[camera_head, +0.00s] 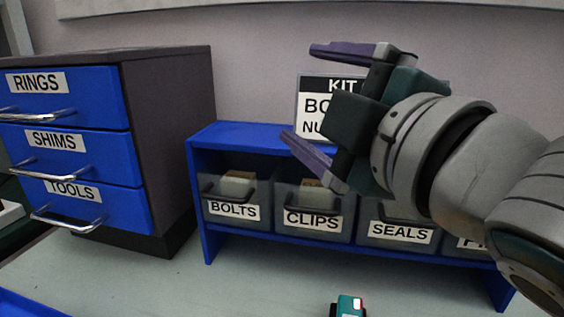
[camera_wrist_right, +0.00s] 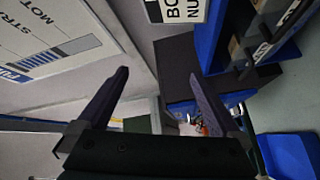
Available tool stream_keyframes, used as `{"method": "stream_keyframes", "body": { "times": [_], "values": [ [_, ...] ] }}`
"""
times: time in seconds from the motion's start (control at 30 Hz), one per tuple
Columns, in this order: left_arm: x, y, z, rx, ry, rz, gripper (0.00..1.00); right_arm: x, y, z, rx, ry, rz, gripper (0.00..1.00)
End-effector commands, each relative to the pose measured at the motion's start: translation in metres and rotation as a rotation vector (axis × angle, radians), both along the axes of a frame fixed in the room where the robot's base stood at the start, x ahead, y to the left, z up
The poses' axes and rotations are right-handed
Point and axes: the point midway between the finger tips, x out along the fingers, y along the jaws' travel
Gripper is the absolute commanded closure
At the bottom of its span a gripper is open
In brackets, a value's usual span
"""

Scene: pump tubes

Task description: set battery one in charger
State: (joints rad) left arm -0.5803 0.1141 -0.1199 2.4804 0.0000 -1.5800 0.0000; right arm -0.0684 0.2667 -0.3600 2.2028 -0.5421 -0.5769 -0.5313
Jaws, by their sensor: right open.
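My right gripper (camera_head: 303,95) is open and empty, raised in front of the wall above the blue bin shelf. Its two purple fingers are spread wide, and they also show in the right wrist view (camera_wrist_right: 158,76). A small teal and dark block (camera_head: 348,306) with a reddish spot lies on the table at the bottom edge of the head view, partly cut off. I cannot tell whether it is a battery. It is well below and apart from the gripper. No charger can be made out. My left gripper is not in view.
A drawer cabinet (camera_head: 165,150) with blue fronts stands at left. The blue shelf (camera_head: 285,136) holds labelled bins, with a sign (camera_head: 311,104) behind, partly hidden by my gripper. A blue tray edge (camera_head: 28,306) shows at lower left. The tabletop (camera_head: 190,285) between is clear.

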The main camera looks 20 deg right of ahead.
Motion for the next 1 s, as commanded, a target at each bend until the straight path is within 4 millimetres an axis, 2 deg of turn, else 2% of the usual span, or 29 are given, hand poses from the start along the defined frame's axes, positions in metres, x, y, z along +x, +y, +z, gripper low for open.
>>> {"method": "stream_keyframes", "body": {
  "times": [0.03,0.1,0.27,0.37,0.5,0.6,0.8,0.9,1.0],
  "values": [
    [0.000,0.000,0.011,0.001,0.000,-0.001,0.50,-0.009,-0.012,-0.019,0.117,0.135,-0.053,0.00],
    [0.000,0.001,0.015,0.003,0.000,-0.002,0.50,-0.024,-0.023,-0.051,0.261,0.309,-0.123,0.00],
    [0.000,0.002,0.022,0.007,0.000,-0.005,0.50,-0.065,-0.026,-0.109,0.500,0.639,-0.240,0.00],
    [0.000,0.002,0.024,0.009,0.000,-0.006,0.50,-0.092,-0.017,-0.137,0.603,0.823,-0.289,0.00],
    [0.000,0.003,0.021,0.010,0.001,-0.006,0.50,-0.127,0.007,-0.168,0.689,1.080,-0.309,0.00],
    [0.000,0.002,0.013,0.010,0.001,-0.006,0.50,-0.140,0.028,-0.184,0.681,1.238,-0.271,0.00],
    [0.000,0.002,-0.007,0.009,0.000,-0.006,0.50,-0.138,0.054,-0.204,0.544,1.406,-0.150,0.00],
    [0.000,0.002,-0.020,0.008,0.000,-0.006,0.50,-0.127,0.056,-0.212,0.440,1.452,-0.100,0.00],
    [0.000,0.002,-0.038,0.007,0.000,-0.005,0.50,-0.109,0.048,-0.221,0.313,1.491,-0.072,0.00]
  ]
}}
